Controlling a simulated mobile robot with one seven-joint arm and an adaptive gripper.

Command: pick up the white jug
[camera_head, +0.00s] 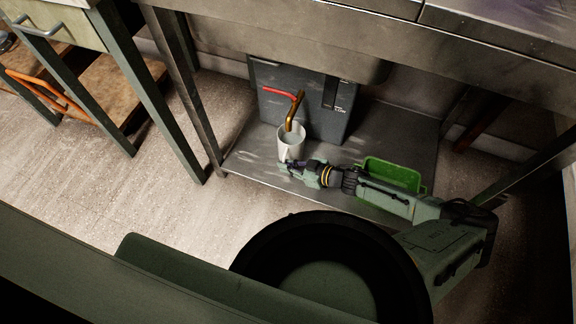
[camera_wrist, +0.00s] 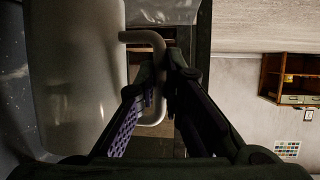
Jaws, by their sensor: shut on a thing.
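The white jug (camera_head: 289,148) is upright at the lower shelf, below the end of a brass pipe (camera_head: 296,108). I cannot tell whether its base touches the shelf. In the wrist view its pale body (camera_wrist: 75,75) fills the left side, and its looped handle (camera_wrist: 146,36) reaches out to the right. My gripper (camera_head: 287,166) is at the near side of the jug. In the wrist view my gripper (camera_wrist: 158,80) has its fingers on either side of the handle, shut on it. The fingers hide part of the handle.
A dark grey box (camera_head: 335,108) with a red lever (camera_head: 279,92) stands behind the jug. A green tray (camera_head: 393,172) lies right of it, beyond my arm. The metal shelf (camera_head: 246,159) has table legs at its corners and a worktop above. The floor (camera_head: 95,190) at left is clear.

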